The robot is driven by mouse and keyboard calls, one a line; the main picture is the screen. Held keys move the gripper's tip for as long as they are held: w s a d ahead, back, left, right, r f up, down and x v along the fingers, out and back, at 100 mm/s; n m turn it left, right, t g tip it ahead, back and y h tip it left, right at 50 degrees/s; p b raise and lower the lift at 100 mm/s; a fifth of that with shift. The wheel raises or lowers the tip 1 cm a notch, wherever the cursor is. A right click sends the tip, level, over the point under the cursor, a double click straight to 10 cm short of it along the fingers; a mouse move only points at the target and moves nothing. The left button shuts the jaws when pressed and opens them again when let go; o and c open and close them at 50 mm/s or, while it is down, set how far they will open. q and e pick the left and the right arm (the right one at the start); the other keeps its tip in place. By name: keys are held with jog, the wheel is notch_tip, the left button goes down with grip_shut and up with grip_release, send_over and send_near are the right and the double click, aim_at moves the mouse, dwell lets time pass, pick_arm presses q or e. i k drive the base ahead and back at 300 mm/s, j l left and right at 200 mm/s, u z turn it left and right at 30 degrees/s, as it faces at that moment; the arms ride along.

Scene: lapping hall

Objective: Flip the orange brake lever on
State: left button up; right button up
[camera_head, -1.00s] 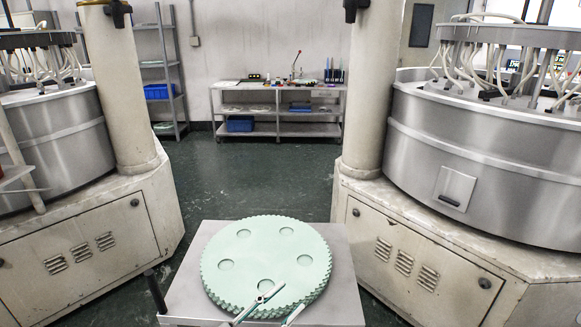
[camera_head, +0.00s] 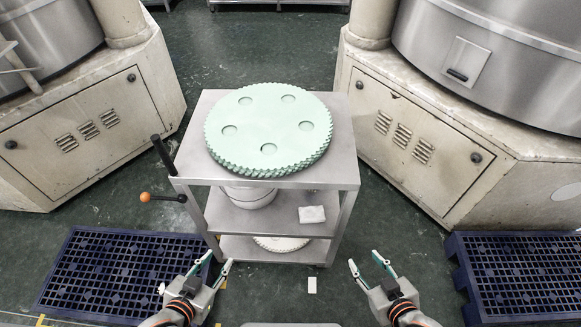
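The orange brake lever (camera_head: 146,197) is an orange ball on a short dark rod. It sticks out to the left from the side of a grey metal cart (camera_head: 195,166), below a black handle (camera_head: 163,154). My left gripper (camera_head: 217,263) is open and empty, in front of the cart's lower left, to the right of and nearer than the lever. My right gripper (camera_head: 365,259) is open and empty, in front of the cart's right side. Neither gripper touches the lever or the cart.
Stacked green toothed discs (camera_head: 262,120) lie on the cart top. Its shelves hold a white bucket (camera_head: 248,196) and a white cloth (camera_head: 312,214). Blue pallets lie at left (camera_head: 110,268) and right (camera_head: 520,275). Machine bases flank the cart. Green floor is open around the cart.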

aim_at(145, 197)
jog(key=u, duration=1.25)
